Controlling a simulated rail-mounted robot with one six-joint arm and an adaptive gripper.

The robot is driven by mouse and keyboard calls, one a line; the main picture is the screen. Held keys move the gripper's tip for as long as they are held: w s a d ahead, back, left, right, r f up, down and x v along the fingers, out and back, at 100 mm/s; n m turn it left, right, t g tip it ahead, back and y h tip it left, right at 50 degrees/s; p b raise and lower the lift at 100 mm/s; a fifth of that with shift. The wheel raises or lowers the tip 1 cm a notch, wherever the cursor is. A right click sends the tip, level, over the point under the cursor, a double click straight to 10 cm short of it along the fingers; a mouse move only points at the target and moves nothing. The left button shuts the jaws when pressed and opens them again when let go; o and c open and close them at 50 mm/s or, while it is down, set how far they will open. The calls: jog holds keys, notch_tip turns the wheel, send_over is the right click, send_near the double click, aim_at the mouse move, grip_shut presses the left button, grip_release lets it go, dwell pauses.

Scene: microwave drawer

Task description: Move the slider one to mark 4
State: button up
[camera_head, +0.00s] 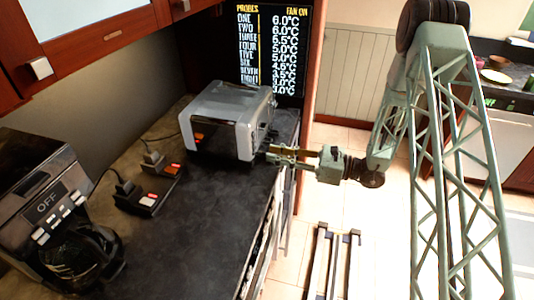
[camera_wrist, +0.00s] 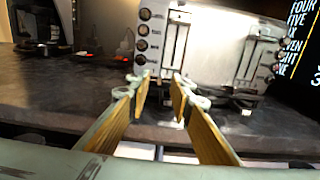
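A silver toaster (camera_head: 215,137) stands on the dark counter. In the wrist view its front panel (camera_wrist: 212,50) shows two upright slider tracks, a left one (camera_wrist: 170,45) and a right one (camera_wrist: 250,48), with a column of round knobs beside each. No mark numbers or slider labels are readable. My gripper (camera_head: 272,155) is at the toaster's front face. In the wrist view my gripper (camera_wrist: 162,84) has its two fingers apart, in front of the lower end of the left track. The slider's lever is hard to make out there, and I cannot tell whether a finger touches it.
A dark display panel (camera_head: 270,45) is behind.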

aim_at(260, 153)
jog(key=shift+x, duration=1.6)
grip_shut()
